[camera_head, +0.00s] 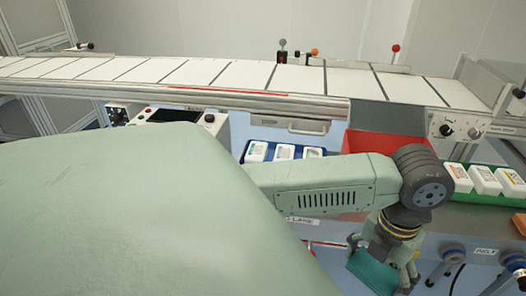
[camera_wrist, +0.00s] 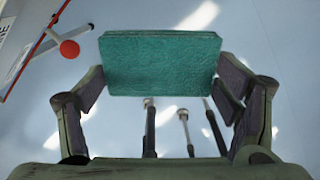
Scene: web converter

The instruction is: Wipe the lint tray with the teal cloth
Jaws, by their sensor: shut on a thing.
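My gripper (camera_head: 384,250) is at the lower right of the head view, pointing down, and is shut on the teal cloth (camera_head: 372,272). In the wrist view the teal cloth (camera_wrist: 160,65) looks like a folded, textured pad between the two fingers. The cloth appears held in the air, with the pale floor and some rods behind it. I cannot make out a lint tray for certain. A grey handled drawer front (camera_head: 290,124) shows under the conveyor, and my arm hides much of the area in front.
A white-slatted conveyor (camera_head: 220,73) crosses the back. A blue tray (camera_head: 240,152) and a green tray (camera_head: 486,196) hold white packs. A red bin (camera_head: 375,143) lies between them. Several knobbed rods (camera_head: 453,255) stand near my gripper. A red ball knob (camera_wrist: 69,49) shows at left.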

